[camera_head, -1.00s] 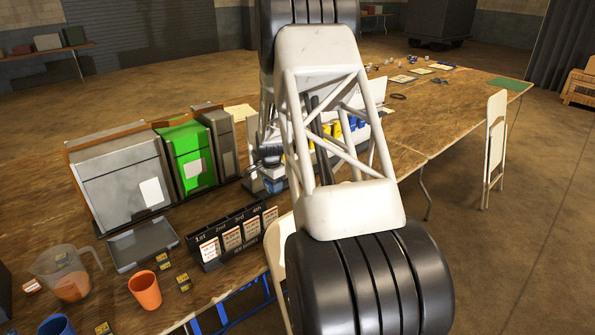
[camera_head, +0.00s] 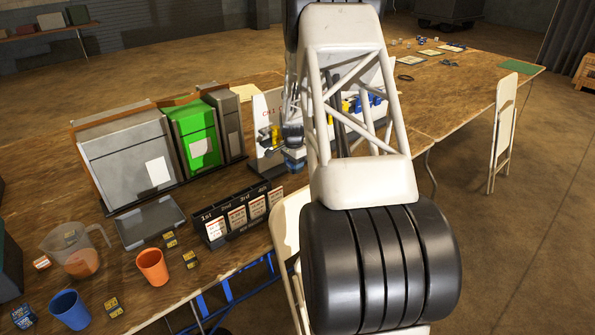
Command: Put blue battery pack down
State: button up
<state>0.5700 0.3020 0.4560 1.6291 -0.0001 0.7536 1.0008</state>
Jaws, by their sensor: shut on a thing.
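My gripper (camera_head: 292,147) is small and dark at the end of my arm, left of the white lattice link. A blue block, which looks like the blue battery pack (camera_head: 293,164), shows just under the jaws, and the gripper is shut on it. The fingertips are too small to make out. Behind it stands a white charger board (camera_head: 265,109) with partly hidden lettering. Yellow and blue packs (camera_head: 366,102) show at the board, partly behind my arm. I cannot tell whether the held pack touches anything below it.
Left of the board stand a green box (camera_head: 198,140) and a large grey box (camera_head: 130,160). In front are a grey tray (camera_head: 150,222), a rack marked 1st to 4th (camera_head: 240,215), an orange cup (camera_head: 152,267), a blue cup (camera_head: 70,310) and a jug (camera_head: 78,250). A folding chair (camera_head: 502,130) stands right.

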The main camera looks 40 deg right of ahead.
send_over(294, 189)
jog(key=shift+f, duration=2.55)
jog(key=shift+f, duration=0.15)
jog(key=shift+f, duration=1.75)
jog(key=shift+f, duration=0.1)
jog(key=o, duration=1.1)
jog(key=shift+c, duration=0.2)
jog(key=shift+r, duration=6.1)
